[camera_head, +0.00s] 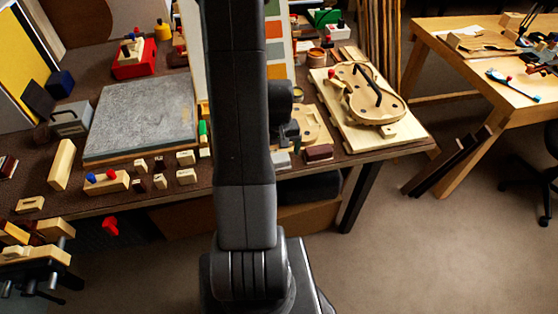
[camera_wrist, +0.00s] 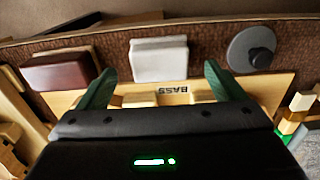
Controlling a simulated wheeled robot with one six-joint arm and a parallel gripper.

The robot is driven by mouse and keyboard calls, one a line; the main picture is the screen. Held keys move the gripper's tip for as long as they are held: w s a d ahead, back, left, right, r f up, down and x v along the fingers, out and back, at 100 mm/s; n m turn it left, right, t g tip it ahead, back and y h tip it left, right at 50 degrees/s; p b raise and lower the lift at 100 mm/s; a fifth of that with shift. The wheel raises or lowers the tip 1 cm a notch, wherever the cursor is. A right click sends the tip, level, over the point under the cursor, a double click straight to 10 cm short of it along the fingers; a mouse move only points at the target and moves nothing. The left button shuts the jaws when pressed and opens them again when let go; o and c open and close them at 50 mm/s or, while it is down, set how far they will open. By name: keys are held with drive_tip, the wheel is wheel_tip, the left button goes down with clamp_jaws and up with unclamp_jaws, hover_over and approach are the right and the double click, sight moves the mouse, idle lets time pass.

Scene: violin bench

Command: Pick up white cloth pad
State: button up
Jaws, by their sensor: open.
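The white cloth pad (camera_wrist: 158,60) is a small pale block-like piece near the bench edge in the wrist view. In the head view it shows as a light patch (camera_head: 281,160) just right of my arm. My gripper (camera_wrist: 160,70) is open, with one green finger on each side of the pad's lower part in the picture. The pad lies between and slightly beyond the fingertips, and no contact shows. Whether the fingers are level with it, I cannot tell. In the head view my arm hides most of the gripper.
A dark red block (camera_wrist: 60,70) sits left of the pad and a grey disc with a dark knob (camera_wrist: 251,50) right of it, both close. A pale wooden board marked BASS (camera_wrist: 260,90) lies under the fingers. A violin body (camera_head: 375,95) lies further right.

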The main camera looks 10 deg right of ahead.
sight(279, 157)
drive_tip(key=shift+f, duration=1.7)
drive_tip(key=shift+c, duration=0.4)
drive_tip(key=c, duration=1)
drive_tip(key=shift+r, duration=0.1)
wheel_tip(279, 157, up, 10)
drive_tip(key=shift+f, duration=0.1)
drive_tip(key=shift+o, duration=0.6)
